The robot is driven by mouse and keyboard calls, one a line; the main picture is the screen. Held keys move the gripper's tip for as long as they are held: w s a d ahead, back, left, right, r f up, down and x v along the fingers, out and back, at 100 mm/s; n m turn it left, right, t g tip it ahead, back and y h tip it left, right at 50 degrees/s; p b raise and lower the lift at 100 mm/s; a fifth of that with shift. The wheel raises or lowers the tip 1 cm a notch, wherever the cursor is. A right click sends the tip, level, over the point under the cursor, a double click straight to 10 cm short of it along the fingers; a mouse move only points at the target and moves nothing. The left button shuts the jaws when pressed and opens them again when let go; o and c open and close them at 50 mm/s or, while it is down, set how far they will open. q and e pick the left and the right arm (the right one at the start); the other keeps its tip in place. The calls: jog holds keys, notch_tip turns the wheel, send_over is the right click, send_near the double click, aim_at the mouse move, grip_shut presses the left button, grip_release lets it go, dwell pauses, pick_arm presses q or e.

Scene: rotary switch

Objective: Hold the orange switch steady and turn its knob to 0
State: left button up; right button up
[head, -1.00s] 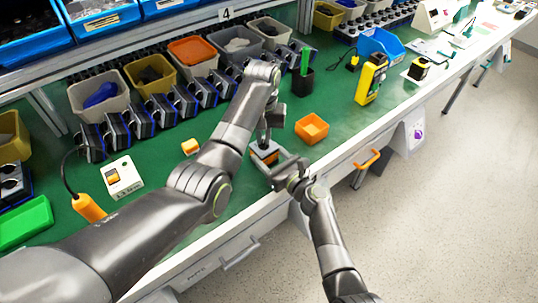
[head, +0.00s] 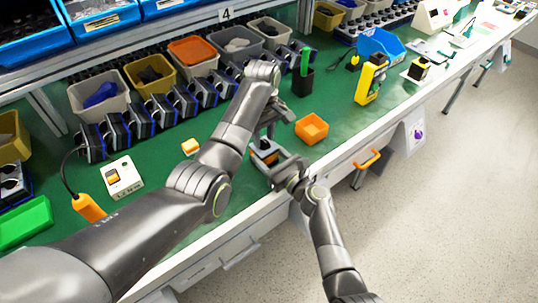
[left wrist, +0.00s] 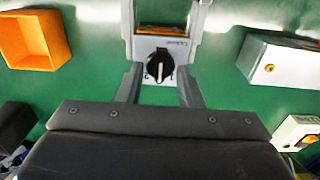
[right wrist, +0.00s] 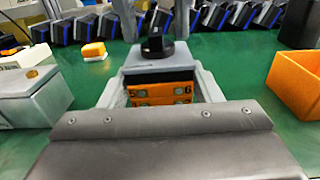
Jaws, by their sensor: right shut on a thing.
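The orange switch (head: 265,156) stands on the green bench near its front edge, with a grey top and an orange body. My right gripper (head: 272,166) is shut on its sides; the right wrist view shows a finger on each side of the orange body (right wrist: 160,93). The black knob (left wrist: 160,67) on top has a white mark, roughly upright in the left wrist view. My left gripper (head: 266,134) is above the switch. Its fingers are apart on either side of the knob, with visible gaps, and hold nothing.
An orange open box (head: 312,128) stands right of the switch. A white box with an orange button (head: 121,177) and a small orange-and-white piece (head: 190,146) are to the left. A black holder (head: 303,82) and a row of bins stand behind.

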aim_at(264, 140)
pick_arm(q)
jog(key=shift+r, duration=0.1)
jog(key=shift+r, duration=2.45)
pick_arm(e)
jog(key=o, duration=1.2)
jog(key=shift+c, duration=0.2)
jog(key=v, duration=1.2)
